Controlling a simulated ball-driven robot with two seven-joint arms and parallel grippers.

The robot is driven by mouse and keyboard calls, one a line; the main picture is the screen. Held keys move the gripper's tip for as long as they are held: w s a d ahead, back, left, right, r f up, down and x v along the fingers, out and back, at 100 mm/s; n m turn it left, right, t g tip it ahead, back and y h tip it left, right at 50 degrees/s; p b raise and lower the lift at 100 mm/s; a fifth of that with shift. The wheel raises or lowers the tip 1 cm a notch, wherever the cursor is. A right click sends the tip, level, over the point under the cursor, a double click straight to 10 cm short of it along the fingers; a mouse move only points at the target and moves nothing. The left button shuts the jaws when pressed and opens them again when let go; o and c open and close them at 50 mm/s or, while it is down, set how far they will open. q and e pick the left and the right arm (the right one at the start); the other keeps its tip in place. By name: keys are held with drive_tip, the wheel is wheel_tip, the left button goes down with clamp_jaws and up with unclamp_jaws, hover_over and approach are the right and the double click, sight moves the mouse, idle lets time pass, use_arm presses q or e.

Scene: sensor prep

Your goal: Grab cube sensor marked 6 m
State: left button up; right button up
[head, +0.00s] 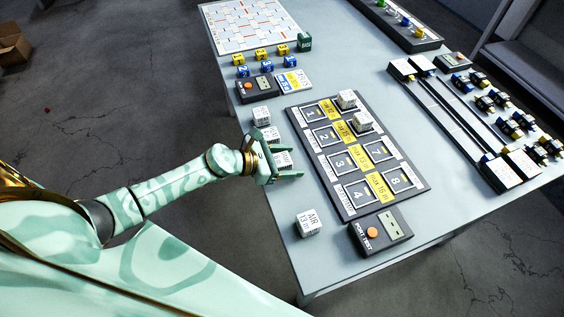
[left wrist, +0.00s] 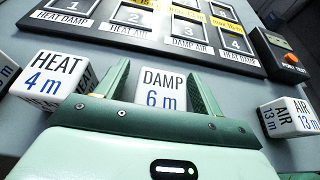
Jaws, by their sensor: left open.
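The white cube sensor marked DAMP 6 m (left wrist: 162,90) lies between the fingers of my left gripper (left wrist: 160,78) in the left wrist view. Its printed face is turned up to the camera. The fingers stand apart on either side of it, and I cannot tell whether they touch it. In the head view the left gripper (head: 283,154) is open at the table's left edge, around the same cube (head: 283,160), which it partly hides. A cube marked HEAT 4 m (left wrist: 52,80) sits left of the fingers in the wrist view. My right gripper is not in view.
An AIR 13 m cube (head: 308,222) stands nearer the table's front. A dark numbered board (head: 419,190) lies right of the gripper, with two white cubes on its far right slots. A port tester (head: 381,232) sits below the board. Another white cube (head: 261,115) stands beyond the gripper.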

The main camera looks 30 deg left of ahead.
use_arm(q)
drive_tip(key=c, duration=1.1)
